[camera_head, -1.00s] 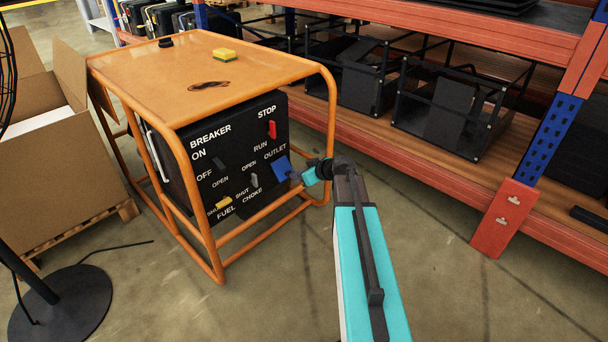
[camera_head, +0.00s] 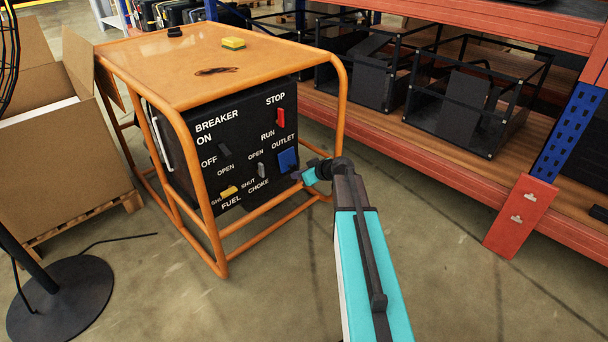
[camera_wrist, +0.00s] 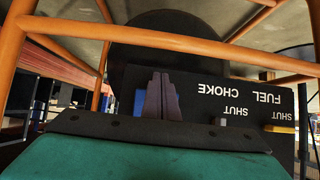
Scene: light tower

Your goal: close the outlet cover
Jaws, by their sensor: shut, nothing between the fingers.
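The blue outlet cover (camera_head: 288,160) is under the OUTLET label on the generator's black panel (camera_head: 228,168). It looks flat against the panel; a small gap cannot be ruled out. My gripper (camera_head: 298,176) is shut and empty, just below and in front of the cover's lower edge. Whether it touches the cover I cannot tell. In the wrist view, which shows the panel upside down, my shut fingers (camera_wrist: 162,97) point at the panel and hide part of the blue cover (camera_wrist: 138,103).
The orange tube frame (camera_head: 340,110) surrounds the panel, with a post close to the right of my gripper. A red stop switch (camera_head: 281,117) and a yellow fuel lever (camera_head: 229,191) are on the panel. Shelving (camera_head: 420,165) stands at right.

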